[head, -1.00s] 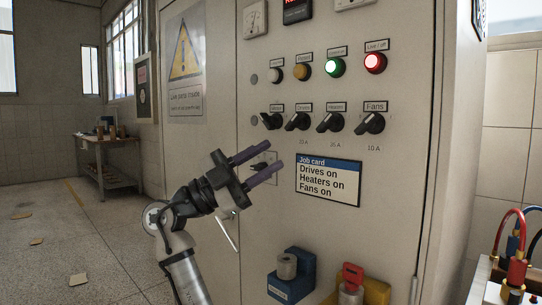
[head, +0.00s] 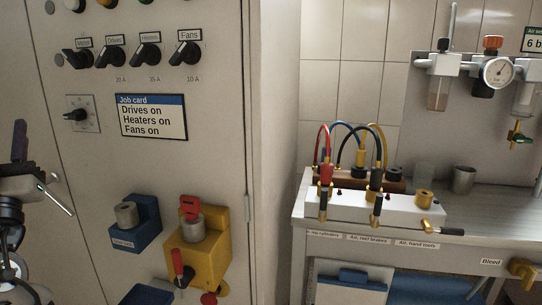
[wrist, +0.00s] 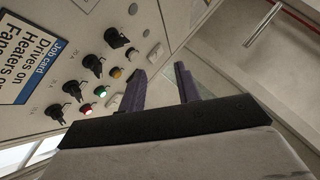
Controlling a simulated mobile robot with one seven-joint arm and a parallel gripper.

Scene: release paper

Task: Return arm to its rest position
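My gripper (wrist: 160,80) shows in the wrist view with its two purple fingers apart and nothing between them. In the head view it is at the left edge, partly cut off, with a purple finger pointing up. It is beside the control cabinet (head: 215,130) and left of the job card (head: 152,134); I cannot tell how far from the panel it is. The job card reads "Drives on, Heaters on, Fans on". A row of black rotary switches (head: 147,54) is above the card.
A blue block (head: 137,238) and a yellow block with a red key-like tag (head: 205,246) are low on the cabinet. A bench (head: 480,210) at the right carries a white manifold (head: 405,209) with coloured hoses. A gauge (head: 497,73) is on the wall above.

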